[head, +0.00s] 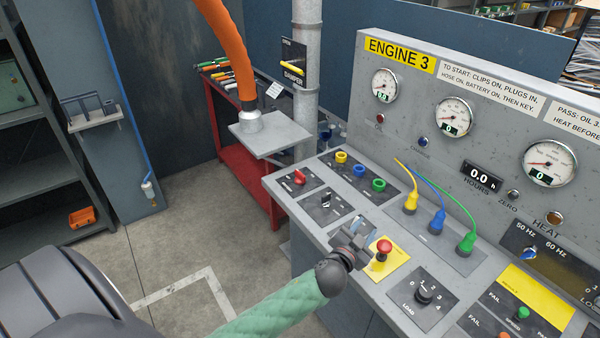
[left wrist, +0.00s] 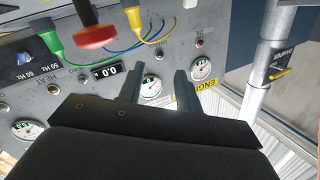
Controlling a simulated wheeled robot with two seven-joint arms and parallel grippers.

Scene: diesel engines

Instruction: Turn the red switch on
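The red switch (head: 299,177) is a small red rotary knob on a dark plate at the left end of the grey console's sloping top. My left gripper (head: 352,234) is over the console, to the right of and nearer than the red switch, and apart from it. In the left wrist view its two fingers (left wrist: 159,74) stand apart with nothing between them. A red mushroom button (head: 383,247) on a yellow plate is just right of the gripper. It also shows in the left wrist view (left wrist: 97,36). The red switch cannot be made out there. My right gripper is not in view.
A black switch (head: 325,202) sits between the red switch and my gripper. Yellow, blue and green plugs with cables (head: 437,220) stand behind. A load knob (head: 423,292) is at front right. An orange hose (head: 230,50) ends on a grey shelf (head: 270,138) beyond the console.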

